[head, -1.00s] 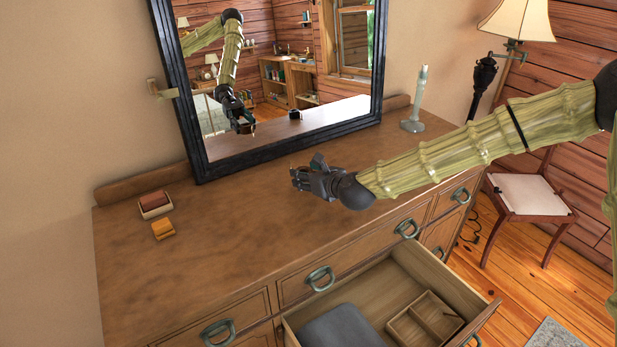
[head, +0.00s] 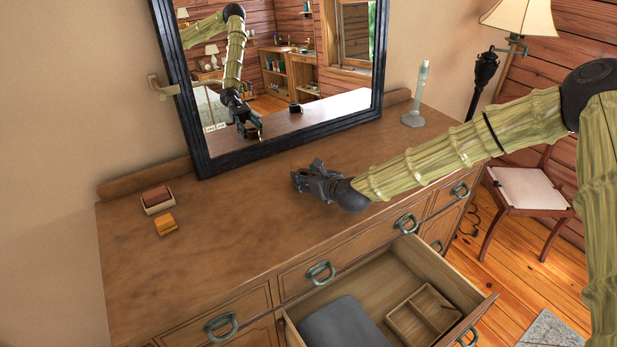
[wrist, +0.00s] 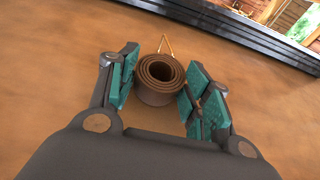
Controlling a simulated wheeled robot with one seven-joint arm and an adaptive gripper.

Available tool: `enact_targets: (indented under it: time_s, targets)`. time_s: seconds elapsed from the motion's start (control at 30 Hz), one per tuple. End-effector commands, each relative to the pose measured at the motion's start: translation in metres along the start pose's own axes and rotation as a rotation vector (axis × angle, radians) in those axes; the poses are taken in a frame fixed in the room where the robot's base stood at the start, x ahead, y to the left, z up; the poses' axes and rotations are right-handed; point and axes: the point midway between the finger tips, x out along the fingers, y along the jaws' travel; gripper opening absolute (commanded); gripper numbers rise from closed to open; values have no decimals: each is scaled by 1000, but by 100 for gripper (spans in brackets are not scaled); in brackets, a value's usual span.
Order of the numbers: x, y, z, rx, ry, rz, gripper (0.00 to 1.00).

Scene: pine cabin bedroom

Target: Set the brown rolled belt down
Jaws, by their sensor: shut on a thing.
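The brown rolled belt (wrist: 160,80) is a coil with its spiral end facing the wrist camera; a gold-coloured buckle part sticks out beyond it. My gripper (wrist: 158,88) is shut on it, with teal pads at both sides of the roll. In the head view my gripper (head: 303,178) is low over the middle of the wooden dresser top (head: 235,225), in front of the mirror. The belt is mostly hidden there by the fingers. I cannot tell whether the belt touches the dresser top.
A black-framed mirror (head: 198,130) stands at the back. A small box (head: 157,201) and an orange item (head: 165,224) lie at left; a pale candlestick (head: 415,110) stands at right. An open drawer (head: 395,270) below holds grey cloth and a divider tray. The dresser's left-front top is clear.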

Motion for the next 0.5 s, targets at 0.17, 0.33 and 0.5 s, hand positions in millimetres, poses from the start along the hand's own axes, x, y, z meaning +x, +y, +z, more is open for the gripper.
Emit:
enact_targets:
  time_s: [0.17,0.33,0.5]
  targets:
    - [0,0,0,0,0,0,70]
    - [0,0,0,0,0,-1,70]
    - [-1,0,2,0,0,-1,70]
